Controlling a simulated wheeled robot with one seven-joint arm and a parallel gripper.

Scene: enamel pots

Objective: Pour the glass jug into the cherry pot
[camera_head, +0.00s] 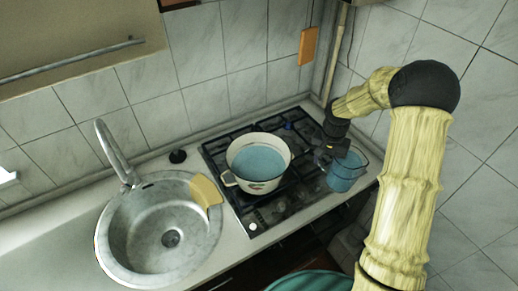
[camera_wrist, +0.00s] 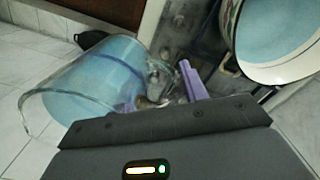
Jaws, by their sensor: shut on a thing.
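The glass jug (camera_head: 346,172) is at the right of the stove in the head view, with blue liquid in it. It also shows in the wrist view (camera_wrist: 100,75), with its open rim toward the lower left. My gripper (camera_head: 326,150) is shut on the jug at its side nearest the pot; its purple fingers (camera_wrist: 165,90) show in the wrist view. The cherry pot (camera_head: 250,184) is cream enamel with a dark rim and stands on the stove left of my gripper. Blue liquid is inside the pot, also seen in the wrist view (camera_wrist: 275,75). Whether the jug touches the surface below is unclear.
The black gas stove (camera_head: 224,147) has free grate around the pot. A round sink (camera_head: 120,255) with a tap (camera_head: 118,152) and a yellow cloth-like piece (camera_head: 206,190) lies to the left. A small black object (camera_head: 178,156) sits behind. The tiled wall closes the back.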

